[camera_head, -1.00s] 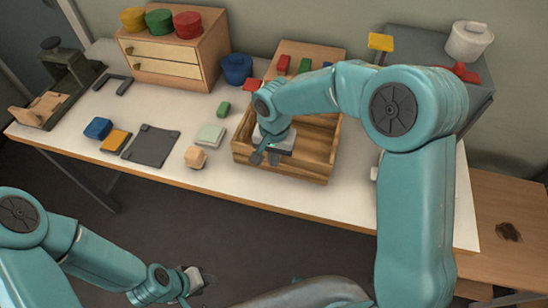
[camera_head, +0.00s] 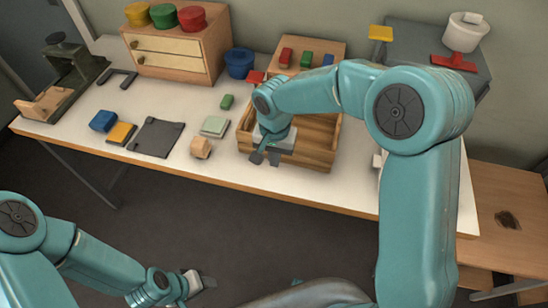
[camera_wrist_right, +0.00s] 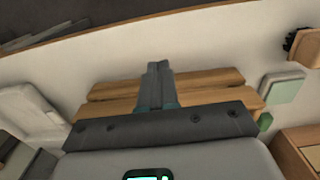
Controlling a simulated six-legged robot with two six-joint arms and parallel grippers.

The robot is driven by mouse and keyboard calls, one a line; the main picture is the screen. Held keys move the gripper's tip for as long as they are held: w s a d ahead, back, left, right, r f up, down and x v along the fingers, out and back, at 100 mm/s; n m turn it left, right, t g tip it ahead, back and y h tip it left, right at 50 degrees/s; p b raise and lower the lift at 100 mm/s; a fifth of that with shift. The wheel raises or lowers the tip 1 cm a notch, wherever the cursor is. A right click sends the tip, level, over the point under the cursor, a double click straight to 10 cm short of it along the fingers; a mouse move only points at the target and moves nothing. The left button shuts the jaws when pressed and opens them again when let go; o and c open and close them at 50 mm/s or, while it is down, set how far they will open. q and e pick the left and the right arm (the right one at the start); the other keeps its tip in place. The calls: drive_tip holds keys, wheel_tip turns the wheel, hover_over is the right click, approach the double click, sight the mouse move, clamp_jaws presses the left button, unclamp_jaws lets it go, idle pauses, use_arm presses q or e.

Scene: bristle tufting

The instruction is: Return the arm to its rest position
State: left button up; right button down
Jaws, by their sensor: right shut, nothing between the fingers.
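My right arm reaches over the table from the right in the head view. Its gripper (camera_head: 265,157) hangs over the front left part of the wooden crate (camera_head: 318,157). In the right wrist view the fingers (camera_wrist_right: 157,72) are together with nothing between them, and the crate's slats (camera_wrist_right: 210,88) lie behind them. My left gripper (camera_head: 200,282) is low at the bottom left, in front of the table and away from everything on it. Its fingers are too small to tell open from shut.
The white table (camera_head: 300,194) holds a wooden block (camera_head: 201,148), a pale green pad (camera_head: 214,126), a dark plate (camera_head: 155,138) and a blue cup (camera_head: 239,62). A drawer cabinet (camera_head: 170,55) stands at the back left. A brown side table (camera_head: 505,195) is at the right.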

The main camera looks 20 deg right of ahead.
wheel_tip(320, 180, up, 9)
drive_tip(key=shift+w+d+r, duration=0.2)
